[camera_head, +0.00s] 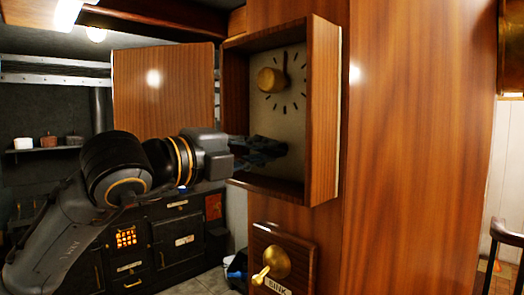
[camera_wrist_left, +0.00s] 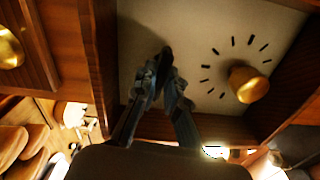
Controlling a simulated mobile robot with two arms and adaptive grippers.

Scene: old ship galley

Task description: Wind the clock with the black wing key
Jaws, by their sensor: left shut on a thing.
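The clock (camera_head: 325,110) is an open-fronted wooden case on a wooden panel, with a pale face, black hour marks and a brass knob (camera_head: 270,79) at the dial's centre. My left gripper (camera_head: 262,148) reaches into the case from the left, over the lower part of the face below the dial. In the left wrist view its fingers (camera_wrist_left: 163,85) close together on a small dark piece (camera_wrist_left: 165,54), apparently the black wing key, at the face. The fingers largely hide it, so I cannot tell whether it sits in a hole. My right gripper is not in view.
A wooden panel (camera_head: 165,85), seemingly the clock's open door, stands left of the case above my left arm. Below the case is a brass lever (camera_head: 270,265) on a plate marked SINK. A black stove (camera_head: 150,245) stands behind. The case walls closely surround my gripper.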

